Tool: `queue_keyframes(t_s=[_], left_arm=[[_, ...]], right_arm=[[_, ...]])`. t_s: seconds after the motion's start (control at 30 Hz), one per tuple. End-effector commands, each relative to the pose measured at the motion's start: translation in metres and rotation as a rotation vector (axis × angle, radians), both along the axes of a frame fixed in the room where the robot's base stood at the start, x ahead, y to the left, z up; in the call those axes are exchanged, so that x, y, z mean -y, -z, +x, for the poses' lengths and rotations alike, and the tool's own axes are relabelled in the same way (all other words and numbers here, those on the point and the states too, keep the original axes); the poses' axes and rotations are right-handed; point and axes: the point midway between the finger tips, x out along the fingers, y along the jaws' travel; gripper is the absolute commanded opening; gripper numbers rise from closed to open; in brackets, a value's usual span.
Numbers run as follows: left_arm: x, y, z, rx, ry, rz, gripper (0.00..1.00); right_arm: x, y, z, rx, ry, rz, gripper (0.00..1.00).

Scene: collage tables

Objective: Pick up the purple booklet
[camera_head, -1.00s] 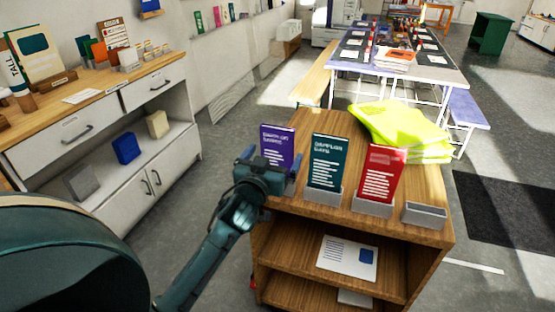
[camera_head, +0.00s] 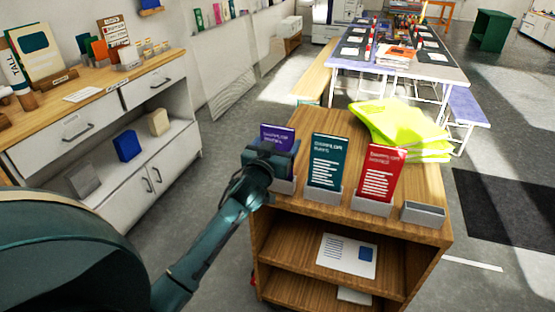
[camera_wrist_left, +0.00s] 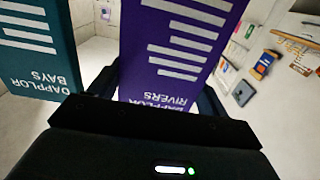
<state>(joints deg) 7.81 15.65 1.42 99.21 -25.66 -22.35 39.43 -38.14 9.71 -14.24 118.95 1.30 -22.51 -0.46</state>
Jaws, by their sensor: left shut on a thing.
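The purple booklet (camera_head: 277,135) stands upright in a grey holder at the left of the wooden shelf unit's top (camera_head: 318,119). In the head view my left gripper (camera_head: 275,155) covers most of it, leaving its upper part showing. In the left wrist view the purple booklet (camera_wrist_left: 178,50) lies between the fingers, and my left gripper (camera_wrist_left: 155,90) is shut on it. The booklet's lower part is hidden in the head view, so I cannot tell whether it is clear of the holder. My right gripper is not in view.
A teal booklet (camera_head: 327,162) stands close on the right, then a red booklet (camera_head: 381,172), each in a grey holder. An empty grey holder (camera_head: 424,213) sits at the right corner. Yellow-green folders (camera_head: 400,130) lie behind. A wooden-topped cabinet (camera_head: 88,118) stands on the left.

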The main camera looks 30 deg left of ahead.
Motion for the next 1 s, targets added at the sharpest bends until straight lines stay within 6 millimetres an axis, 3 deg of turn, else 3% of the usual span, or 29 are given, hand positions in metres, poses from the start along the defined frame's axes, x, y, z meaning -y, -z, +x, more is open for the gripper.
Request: queue_keyframes(t_s=[0.4, 0.67, 1.0], left_arm=[[0.000, -0.001, 0.000, 0.001, 0.000, 0.000, 0.39], [0.000, -0.005, 0.000, 0.003, 0.000, 0.001, 0.39], [0.000, -0.067, 0.000, 0.008, 0.000, 0.002, 0.39]], right_arm=[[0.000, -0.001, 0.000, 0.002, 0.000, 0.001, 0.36], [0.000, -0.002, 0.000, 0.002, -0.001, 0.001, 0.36], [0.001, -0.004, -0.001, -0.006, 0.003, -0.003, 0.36]])
